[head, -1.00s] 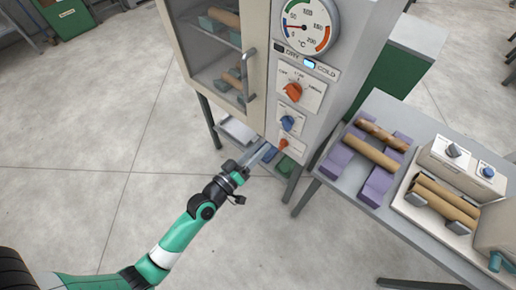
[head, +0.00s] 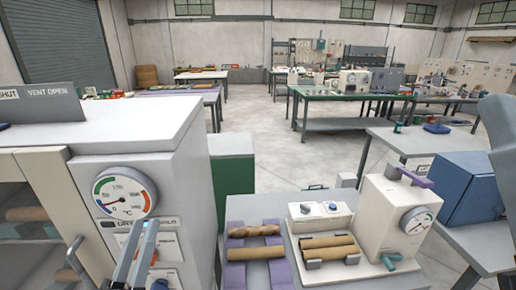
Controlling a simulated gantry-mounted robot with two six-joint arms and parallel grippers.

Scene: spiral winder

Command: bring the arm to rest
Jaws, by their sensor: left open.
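My left gripper (head: 136,255) rises from the bottom edge of the head view, its two long fingers apart with nothing between them. It shows in front of the cabinet's control panel, just below the round gauge (head: 124,195). I cannot tell how far it is from the panel. It hides part of the knobs and labels there. The rest of my left arm is out of view. My right gripper is not in view.
The white cabinet (head: 120,130) with a glazed door (head: 30,215) and handle (head: 76,258) fills the left. A bench to its right holds purple racks (head: 236,276) with brown rolls and a gauge machine (head: 385,215). A blue box (head: 468,185) stands farther right. Open floor lies behind.

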